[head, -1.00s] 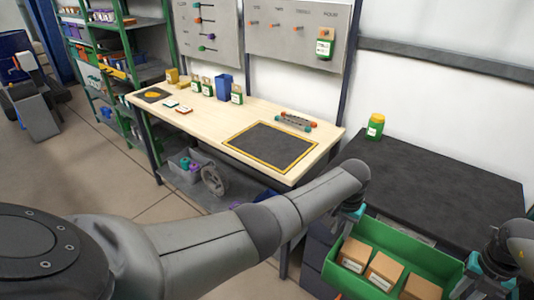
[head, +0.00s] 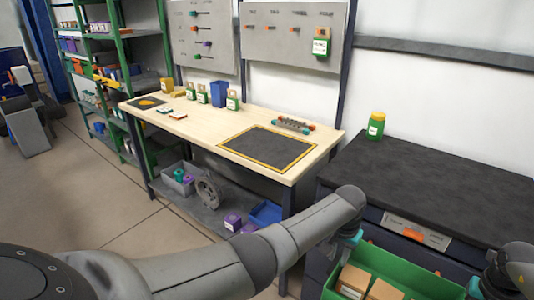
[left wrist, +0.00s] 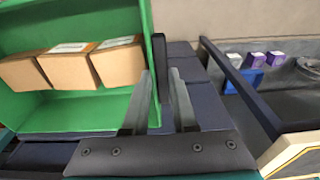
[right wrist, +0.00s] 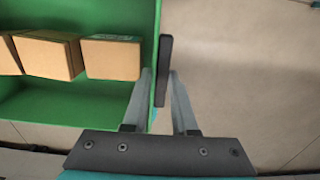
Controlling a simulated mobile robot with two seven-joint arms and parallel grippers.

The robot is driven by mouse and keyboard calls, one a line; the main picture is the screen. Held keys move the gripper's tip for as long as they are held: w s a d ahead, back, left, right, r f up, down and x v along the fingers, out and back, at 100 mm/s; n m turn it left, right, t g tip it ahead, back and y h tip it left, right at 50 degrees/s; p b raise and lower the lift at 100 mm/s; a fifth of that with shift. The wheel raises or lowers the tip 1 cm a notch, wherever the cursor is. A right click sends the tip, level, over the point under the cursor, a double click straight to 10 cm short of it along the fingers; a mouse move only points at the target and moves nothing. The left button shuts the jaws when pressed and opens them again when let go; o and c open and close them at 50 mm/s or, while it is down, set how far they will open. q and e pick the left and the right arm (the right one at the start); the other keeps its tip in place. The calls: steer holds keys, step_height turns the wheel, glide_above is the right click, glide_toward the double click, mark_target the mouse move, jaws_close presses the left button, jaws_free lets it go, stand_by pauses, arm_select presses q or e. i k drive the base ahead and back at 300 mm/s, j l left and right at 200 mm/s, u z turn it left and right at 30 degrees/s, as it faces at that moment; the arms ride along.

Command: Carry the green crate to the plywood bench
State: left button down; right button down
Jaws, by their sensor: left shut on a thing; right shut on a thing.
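The green crate (head: 420,268) is at the bottom right of the head view, in front of the dark cabinet, and its lower part is cut off. Several brown boxes (head: 354,280) with white labels lie inside it. My left gripper (left wrist: 162,85) is shut on a dark handle at one end of the crate (left wrist: 65,112). My right gripper (right wrist: 160,85) is shut on a similar handle at the other end of the crate (right wrist: 85,108). The plywood bench (head: 205,122) stands to the left of the crate, with a yellow-edged dark mat (head: 268,148) on its right part.
The dark-topped cabinet (head: 440,178) bears a green jar (head: 376,126) with a yellow lid. A rack (head: 294,125), a blue bin (head: 220,93) and several small containers stand on the bench. Its lower shelf holds a grey bin (head: 178,180) and purple boxes. Open floor lies left.

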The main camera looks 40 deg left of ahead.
mark_target(267, 145)
steer(key=u, duration=1.3)
steer(key=i+l+u, duration=0.2)
steer(key=i, duration=0.25)
